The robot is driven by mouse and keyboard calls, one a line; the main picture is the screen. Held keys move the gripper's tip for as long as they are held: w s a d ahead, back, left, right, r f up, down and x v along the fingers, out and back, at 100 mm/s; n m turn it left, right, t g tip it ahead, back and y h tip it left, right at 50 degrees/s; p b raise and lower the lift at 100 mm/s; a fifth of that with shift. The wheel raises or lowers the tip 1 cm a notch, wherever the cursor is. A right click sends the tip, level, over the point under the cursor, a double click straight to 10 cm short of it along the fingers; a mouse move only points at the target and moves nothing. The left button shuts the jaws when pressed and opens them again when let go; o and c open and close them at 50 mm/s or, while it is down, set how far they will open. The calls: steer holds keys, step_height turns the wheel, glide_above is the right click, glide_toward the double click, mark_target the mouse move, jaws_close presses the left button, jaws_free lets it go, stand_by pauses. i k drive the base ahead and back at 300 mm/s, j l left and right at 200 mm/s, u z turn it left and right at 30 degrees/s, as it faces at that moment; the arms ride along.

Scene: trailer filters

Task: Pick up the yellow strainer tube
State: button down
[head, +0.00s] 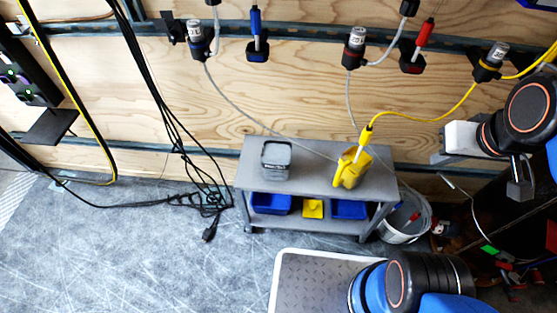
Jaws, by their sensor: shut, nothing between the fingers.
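The yellow strainer tube (366,134) has a yellow top and a pale shaft. It leans in a yellow holder (349,174) on the right part of the grey bench, and its lower end is hidden in the holder. A yellow hose runs from its top up to a filter on the wall. My gripper (438,158) is at the right, pointing left. It is shut and empty, apart from the tube and to its right. Its fingertips are small in view.
The grey bench (300,183) stands against the wooden wall and carries a grey container (276,160). Blue bins (271,203) sit on its lower shelf. A white bucket (402,224) stands beside it. Black cables (180,130) hang left. Blue (256,22) and red (425,32) tubes hang above.

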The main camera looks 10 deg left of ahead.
mark_target(367, 133)
steer(key=l+z, duration=0.25)
steer(key=l, duration=0.55)
steer(key=k+l+u, duration=0.25)
steer(key=u, duration=0.25)
steer(key=k+l+u, duration=0.1)
steer(key=k+u, duration=0.85)
steer(key=i+j, duration=0.05)
steer(key=i, duration=0.05)
